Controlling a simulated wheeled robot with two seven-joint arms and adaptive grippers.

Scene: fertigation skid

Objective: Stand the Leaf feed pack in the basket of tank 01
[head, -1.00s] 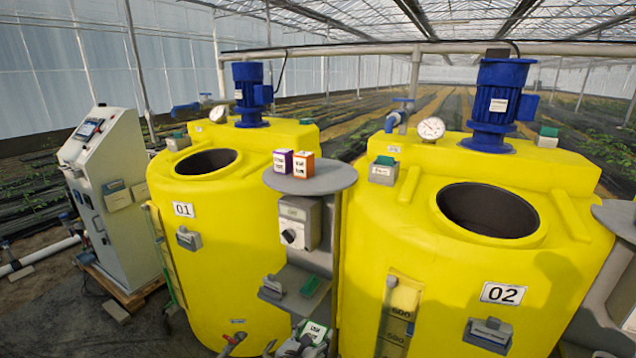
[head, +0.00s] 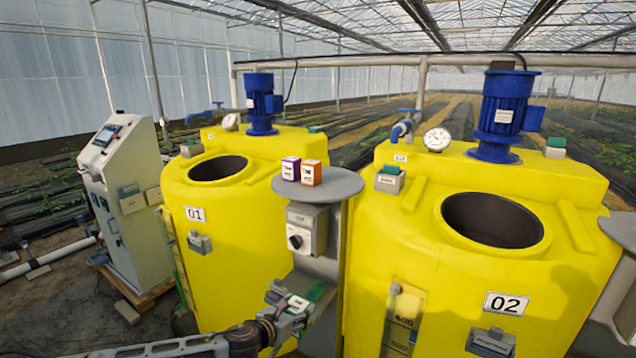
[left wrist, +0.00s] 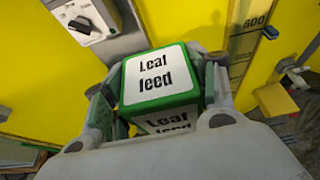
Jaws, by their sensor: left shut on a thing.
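The Leaf feed pack (left wrist: 158,78), green with white labels, sits between the fingers of my left gripper (left wrist: 160,100) in the left wrist view. In the head view my left gripper (head: 284,318) is shut on the pack (head: 298,303), in front of the grey stand between the tanks. Tank 01 (head: 235,270) is the yellow tank left of the stand, with a round dark opening on top. A small grey holder (head: 200,243) is fixed to its front under the 01 label; I cannot tell whether this is the basket. My right gripper is out of view.
The stand's round top (head: 345,183) carries a purple pack (head: 290,169) and an orange pack (head: 311,173). A grey dial box (head: 307,230) is below it. Yellow tank 02 (head: 375,270) is right of the stand; a grey control cabinet (head: 125,190) is at left.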

